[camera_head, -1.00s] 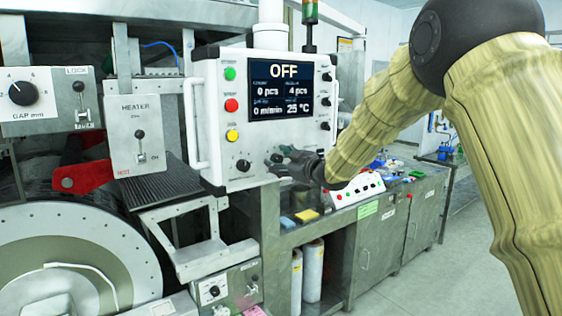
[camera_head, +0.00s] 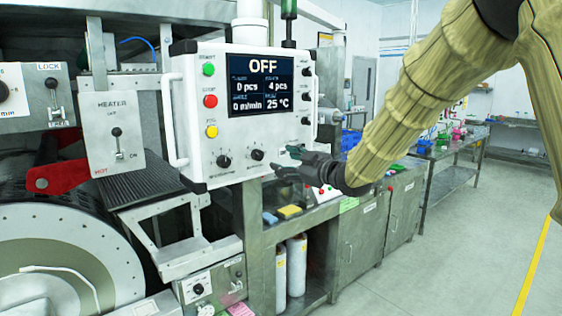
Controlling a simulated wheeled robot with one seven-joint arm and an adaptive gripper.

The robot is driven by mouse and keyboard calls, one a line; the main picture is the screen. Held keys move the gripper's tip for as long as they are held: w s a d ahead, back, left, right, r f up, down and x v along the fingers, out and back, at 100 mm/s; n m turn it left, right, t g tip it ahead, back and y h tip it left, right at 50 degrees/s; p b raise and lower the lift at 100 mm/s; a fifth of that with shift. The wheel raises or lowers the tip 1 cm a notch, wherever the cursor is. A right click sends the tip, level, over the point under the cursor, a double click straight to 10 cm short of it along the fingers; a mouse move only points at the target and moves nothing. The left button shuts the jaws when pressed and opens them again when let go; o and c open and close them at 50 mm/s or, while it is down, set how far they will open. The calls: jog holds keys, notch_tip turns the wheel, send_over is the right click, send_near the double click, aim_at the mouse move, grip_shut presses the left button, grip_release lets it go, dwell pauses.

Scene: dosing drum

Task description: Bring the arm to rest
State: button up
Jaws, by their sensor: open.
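My gripper (camera_head: 284,160) is at the end of my arm, which reaches in from the upper right in its yellowish sleeve. The dark fingers are spread, with nothing seen between them. They are near the lower right corner of the white control panel (camera_head: 196,145), close to its black knobs (camera_head: 257,155). I cannot tell whether a fingertip touches the panel. The panel's screen (camera_head: 262,85) reads OFF, 0 pcs, 4 pcs, 0 m/min and 25 °C.
The drum (camera_head: 60,250) and a red lever (camera_head: 58,177) are at the left, beside the heater switch plate (camera_head: 115,134). A steel bench (camera_head: 350,235) with small items runs behind my gripper. Open floor (camera_head: 440,265) lies at the right.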

dwell(0.3)
jog(key=s+d+f+m+g+h, duration=0.1)
jog(key=s+d+f+m+h, duration=0.15)
jog(key=f, duration=0.95)
jog(key=s+d+f+m+g+h, duration=0.1)
jog(key=f+m, duration=0.2)
jog(key=f, duration=1)
jog(key=s+d+f+m+g+h, duration=0.1)
jog(key=s+d+f+m, duration=0.1)
jog(key=s+f, duration=0.6)
jog(key=s+d+f+m+g+h, duration=0.2)
jog(key=s+f, duration=0.2)
jog(key=f, duration=0.9)
jog(key=s+d+f+m+g+h, duration=0.2)
jog(key=s+d+f+m+g, duration=0.15)
jog(key=s+f, duration=1.3)
jog(key=s+d+f+g, duration=0.1)
jog(key=s+f, duration=0.1)
jog(key=s, duration=0.6)
jog(key=s+d+f+m+g+h, duration=0.1)
jog(key=s+d+g, duration=0.1)
jog(key=s, duration=0.7)
jog(key=s+d+f+g+h, duration=0.1)
jog(key=s+f+g, duration=0.1)
jog(key=s, duration=0.7)
jog(key=shift+s+d+f+m, duration=0.2)
jog(key=shift+d+f+m, duration=0.05)
jog(key=shift+f+m, duration=0.15)
